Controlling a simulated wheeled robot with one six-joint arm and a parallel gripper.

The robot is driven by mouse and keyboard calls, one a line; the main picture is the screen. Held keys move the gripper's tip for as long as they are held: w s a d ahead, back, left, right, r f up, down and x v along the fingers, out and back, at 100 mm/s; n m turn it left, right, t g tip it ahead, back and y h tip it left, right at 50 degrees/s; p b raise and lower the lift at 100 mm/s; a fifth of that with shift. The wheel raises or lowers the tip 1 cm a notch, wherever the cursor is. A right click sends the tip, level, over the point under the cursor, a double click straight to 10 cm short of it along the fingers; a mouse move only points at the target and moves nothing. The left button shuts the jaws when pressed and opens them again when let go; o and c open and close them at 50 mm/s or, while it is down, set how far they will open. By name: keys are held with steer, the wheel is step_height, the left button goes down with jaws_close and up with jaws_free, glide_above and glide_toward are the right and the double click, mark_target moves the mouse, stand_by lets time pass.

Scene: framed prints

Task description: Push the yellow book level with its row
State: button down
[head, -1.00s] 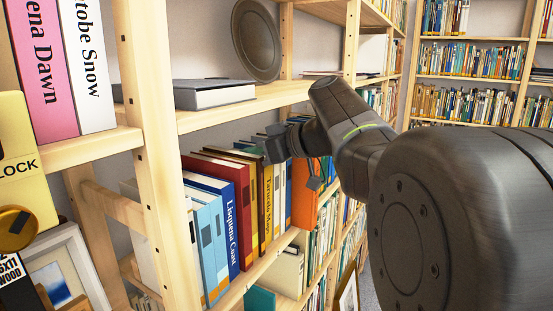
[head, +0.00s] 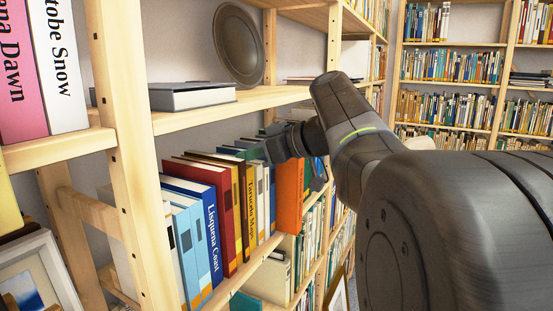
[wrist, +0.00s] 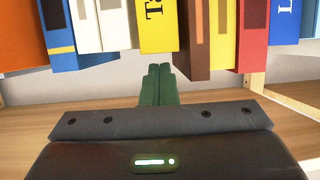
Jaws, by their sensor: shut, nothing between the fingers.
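The yellow book (head: 250,200), with dark lettering on its spine, stands upright in a row on the shelf. A brown book (head: 241,205) is on its left and pale books are on its right. My gripper (head: 266,150) is beside the top of the row, near the yellow book. In the wrist view the shut, empty fingers (wrist: 158,85) point at the yellow book (wrist: 158,25), just under its edge in the picture. The brown book (wrist: 198,40) is at its right there. I cannot tell whether the fingertips touch the book.
A red book (head: 222,205) and a blue book (head: 200,220) stand further left; an orange book (head: 290,190) is to the right. The shelf board above (head: 210,115) carries a grey book (head: 190,96) and a round plate (head: 238,45). A wooden post (head: 125,150) stands at left.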

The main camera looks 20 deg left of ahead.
steer(key=d+y+p, duration=0.1)
steer(key=d+y, duration=0.1)
steer(key=d, duration=0.6)
steer(key=a+p, duration=0.4)
steer(key=a, duration=0.7)
steer(key=shift+a, duration=0.25)
steer(key=shift+w+a+f+p, duration=0.1)
steer(key=shift+a+f+p, duration=0.1)
steer(key=shift+f+p, duration=0.15)
steer(key=shift+f+b, duration=0.6)
steer(key=shift+d+f+b, duration=0.1)
steer(key=shift+b, duration=0.35)
